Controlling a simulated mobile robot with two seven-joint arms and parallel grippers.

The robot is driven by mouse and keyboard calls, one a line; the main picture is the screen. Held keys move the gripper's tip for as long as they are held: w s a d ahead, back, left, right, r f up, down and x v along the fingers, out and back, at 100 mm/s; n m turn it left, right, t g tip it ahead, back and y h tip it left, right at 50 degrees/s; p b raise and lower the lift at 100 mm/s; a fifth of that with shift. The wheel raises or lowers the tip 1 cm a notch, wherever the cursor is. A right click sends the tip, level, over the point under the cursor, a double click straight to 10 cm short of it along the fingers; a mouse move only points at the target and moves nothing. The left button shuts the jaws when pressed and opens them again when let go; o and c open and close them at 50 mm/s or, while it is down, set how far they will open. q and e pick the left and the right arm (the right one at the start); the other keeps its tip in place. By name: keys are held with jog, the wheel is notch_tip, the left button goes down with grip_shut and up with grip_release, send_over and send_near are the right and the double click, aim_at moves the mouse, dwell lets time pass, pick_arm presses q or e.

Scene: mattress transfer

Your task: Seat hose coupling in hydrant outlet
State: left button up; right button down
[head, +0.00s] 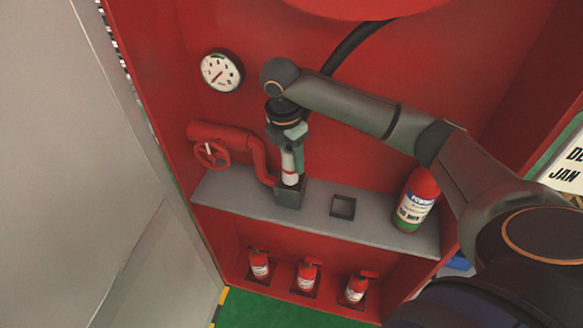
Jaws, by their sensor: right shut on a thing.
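My right gripper (290,136) points down above the grey shelf (240,200) and is shut on a white cylinder with a red band (289,170), which I take for the hose coupling. It is upright, and its lower end is at the top of a dark square holder (288,197) on the shelf. I cannot tell how deep it sits. A red hydrant pipe (225,133) with a red handwheel (211,154) bends down to the shelf just left of this holder. The gripper and wrist hide the coupling's upper part. My left gripper is not in view.
A second, empty square holder (343,206) is to the right. A large red extinguisher (416,200) stands at the shelf's right end. Several small extinguishers (306,274) stand below. A gauge (222,70) and black hose (350,44) are above. A grey door panel (90,160) fills the left.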

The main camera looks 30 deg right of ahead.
aim_at(292, 168)
jog(key=shift+w+d+f, duration=0.35)
jog(key=shift+w+f, duration=0.15)
jog(key=shift+f, duration=0.15)
jog(key=shift+w+d+f, duration=0.1)
jog(key=shift+f, duration=0.85)
jog(key=shift+w+d+f, duration=0.1)
jog(key=shift+f, duration=0.8)
jog(key=shift+f, duration=0.1)
jog(key=shift+c, duration=1.9)
grip_release()
